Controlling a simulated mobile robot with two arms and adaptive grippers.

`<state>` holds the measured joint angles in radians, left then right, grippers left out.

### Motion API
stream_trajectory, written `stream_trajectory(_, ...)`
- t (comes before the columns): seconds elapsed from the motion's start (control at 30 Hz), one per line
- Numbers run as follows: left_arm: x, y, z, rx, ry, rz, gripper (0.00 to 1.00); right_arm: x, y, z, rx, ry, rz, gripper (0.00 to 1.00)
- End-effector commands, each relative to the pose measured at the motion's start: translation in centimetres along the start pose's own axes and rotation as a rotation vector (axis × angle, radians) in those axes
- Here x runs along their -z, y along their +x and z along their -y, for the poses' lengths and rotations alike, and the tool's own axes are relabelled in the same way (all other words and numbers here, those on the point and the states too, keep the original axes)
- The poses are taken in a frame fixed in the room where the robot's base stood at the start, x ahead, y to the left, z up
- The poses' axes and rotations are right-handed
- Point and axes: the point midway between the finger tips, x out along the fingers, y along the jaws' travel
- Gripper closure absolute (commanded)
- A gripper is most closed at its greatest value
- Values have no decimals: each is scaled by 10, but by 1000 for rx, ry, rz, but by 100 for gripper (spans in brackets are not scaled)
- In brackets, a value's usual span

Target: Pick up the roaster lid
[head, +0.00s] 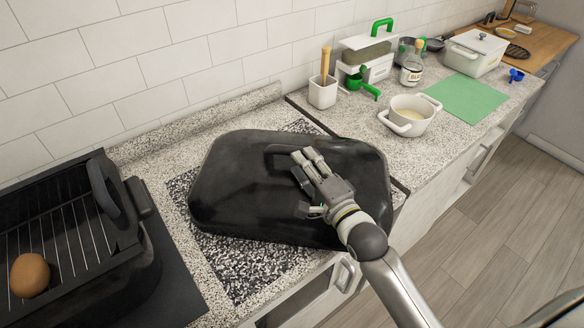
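The roaster lid (235,180) is a large black rounded rectangle lying on a speckled mat on the counter, with a dark handle loop (285,152) on its top. My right gripper (305,175) is over the lid's right half, beside the handle, with its fingers pointing toward the back. Whether the fingers touch the handle or are closed on it is not clear. The open black roaster (95,275) is at the left, with a wire rack and a brown egg-shaped item (30,274) in it. My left gripper is not in view.
A green mat (468,98) and a white lidded container (474,53) are farther right. A tiled wall (150,60) bounds the back.

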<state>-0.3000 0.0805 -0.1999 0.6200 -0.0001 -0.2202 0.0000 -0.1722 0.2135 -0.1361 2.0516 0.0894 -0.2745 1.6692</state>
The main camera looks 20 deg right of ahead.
Motion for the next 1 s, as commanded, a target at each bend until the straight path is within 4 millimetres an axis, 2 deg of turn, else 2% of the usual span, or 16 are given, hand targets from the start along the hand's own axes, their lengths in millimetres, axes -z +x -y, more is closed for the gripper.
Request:
stream_trajectory(0.17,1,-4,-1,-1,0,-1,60,-1,9,2,1,1,1,67)
stream_trajectory(0.37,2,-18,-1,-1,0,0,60,-6,35,6,0,1,1,67)
stream_trajectory(0.53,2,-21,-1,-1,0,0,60,-5,52,4,0,1,1,67)
stream_trajectory(0.87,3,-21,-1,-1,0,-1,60,-6,56,2,0,1,1,67)
stream_trajectory(1.0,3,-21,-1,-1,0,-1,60,-6,56,2,0,1,1,85)
